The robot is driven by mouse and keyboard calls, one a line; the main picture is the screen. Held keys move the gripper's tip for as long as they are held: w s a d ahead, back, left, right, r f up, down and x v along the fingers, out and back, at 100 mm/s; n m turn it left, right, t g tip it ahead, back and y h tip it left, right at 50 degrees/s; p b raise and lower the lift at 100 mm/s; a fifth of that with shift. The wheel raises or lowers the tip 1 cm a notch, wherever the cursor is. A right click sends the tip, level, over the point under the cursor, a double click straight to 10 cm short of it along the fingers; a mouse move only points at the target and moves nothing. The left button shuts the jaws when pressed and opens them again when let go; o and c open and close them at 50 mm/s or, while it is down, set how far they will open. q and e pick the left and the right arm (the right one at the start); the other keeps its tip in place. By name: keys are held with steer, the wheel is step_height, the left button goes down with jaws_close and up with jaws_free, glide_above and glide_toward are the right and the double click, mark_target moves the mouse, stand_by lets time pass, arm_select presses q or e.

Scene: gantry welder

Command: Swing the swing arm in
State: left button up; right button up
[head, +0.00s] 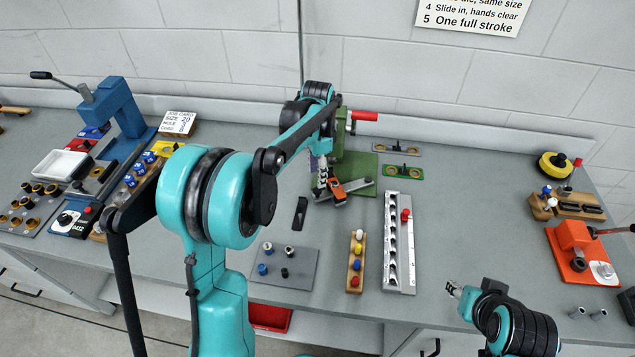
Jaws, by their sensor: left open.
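A green press (350,160) with a red handle (365,115) stands at the back middle of the bench, partly hidden behind my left arm. A flat grey bar (357,184), which looks like the swing arm, sticks out low at the front of the press, angled across its green base. An orange piece (337,191) sits at the bar's near end. My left gripper (322,191) is open, pointing down just left of the orange piece; whether it touches is hard to tell. My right gripper (453,289) hangs at the bench's front edge, far from the press; its finger gap is unclear.
In front lie a grey plate with pegs (285,267), a wooden peg block (356,262) and a grey slotted rack (399,243). A blue press (110,115) stands left, an orange press (580,250) right. The bench between rack and orange press is clear.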

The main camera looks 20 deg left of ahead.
arm_select(q)
step_height(320, 180, up, 6)
steer(key=shift+r, duration=0.1)
